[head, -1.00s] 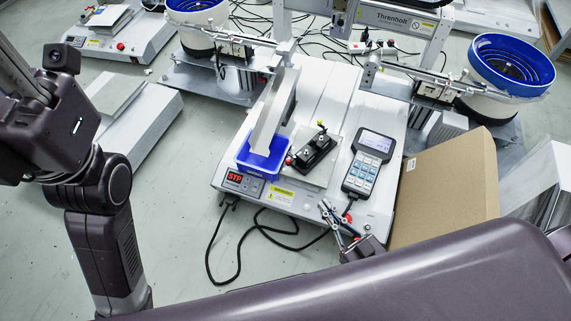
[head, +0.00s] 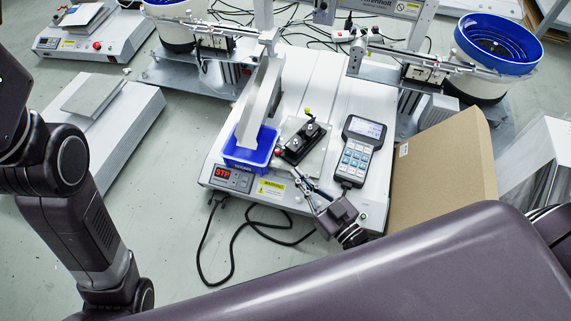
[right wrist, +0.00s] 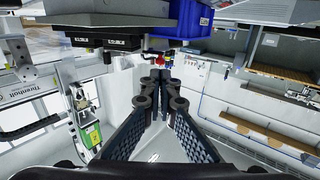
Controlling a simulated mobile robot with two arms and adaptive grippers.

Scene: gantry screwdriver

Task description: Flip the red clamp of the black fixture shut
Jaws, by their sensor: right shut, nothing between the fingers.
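The black fixture (head: 303,143) sits on a light plate on the white machine bed in the head view. A red clamp tip (head: 277,152) shows at its near left end, beside the blue bin. My right gripper (head: 298,175) is shut and empty, just in front of the fixture's near end. In the right wrist view its fingers (right wrist: 160,78) meet, with a small red part near the tips. I cannot tell whether they touch it. My left arm shows at the left, but its gripper is out of view.
The blue bin (head: 252,148) with a grey chute above it stands left of the fixture. A keypad controller (head: 359,152) lies to the right. A cardboard panel (head: 445,175) leans farther right. A black cable hangs from the machine's front.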

